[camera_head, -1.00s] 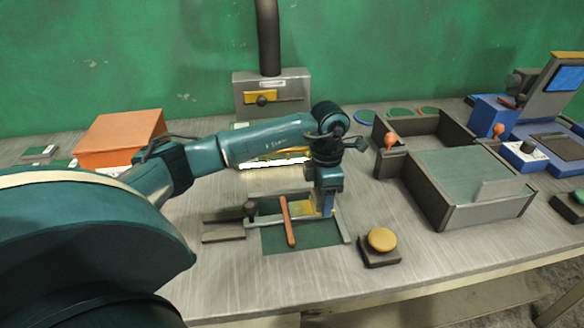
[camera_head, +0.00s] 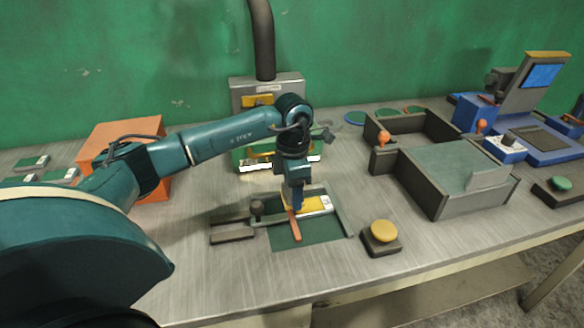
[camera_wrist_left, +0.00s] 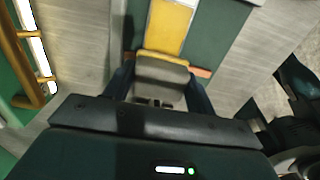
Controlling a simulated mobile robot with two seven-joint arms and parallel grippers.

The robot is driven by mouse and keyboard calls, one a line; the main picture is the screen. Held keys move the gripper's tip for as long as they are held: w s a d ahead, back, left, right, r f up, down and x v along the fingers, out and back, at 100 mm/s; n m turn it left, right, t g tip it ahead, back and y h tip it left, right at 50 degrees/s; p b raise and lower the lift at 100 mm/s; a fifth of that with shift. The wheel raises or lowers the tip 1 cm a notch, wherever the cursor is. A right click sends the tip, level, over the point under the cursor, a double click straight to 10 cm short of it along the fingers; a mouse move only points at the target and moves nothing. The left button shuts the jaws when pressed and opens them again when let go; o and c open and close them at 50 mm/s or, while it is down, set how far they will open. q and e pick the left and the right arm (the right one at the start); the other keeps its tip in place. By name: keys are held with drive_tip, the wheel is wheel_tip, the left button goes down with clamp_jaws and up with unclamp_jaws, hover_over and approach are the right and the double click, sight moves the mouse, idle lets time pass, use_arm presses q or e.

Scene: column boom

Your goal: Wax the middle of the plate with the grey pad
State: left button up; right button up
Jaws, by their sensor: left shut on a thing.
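The yellow plate (camera_head: 310,205), with a paler right end, lies in the clamp frame over a dark green bed (camera_head: 305,235). An orange bar (camera_head: 295,228) crosses the bed. My left gripper (camera_head: 296,204) points down at the plate's left part, beside the bar. In the left wrist view my left gripper (camera_wrist_left: 160,88) is shut on the grey pad (camera_wrist_left: 162,74), which has a yellow face edge. The yellow plate (camera_wrist_left: 168,25) runs up from the pad there. Whether the pad touches the plate cannot be told. My right gripper is out of view.
A yellow button (camera_head: 384,231) stands right of the frame. The front of the bench is clear.

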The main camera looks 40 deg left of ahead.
use_arm(q)
drive_tip(key=shift+r+p, duration=1.55)
drive_tip(key=shift+r, duration=1.1)
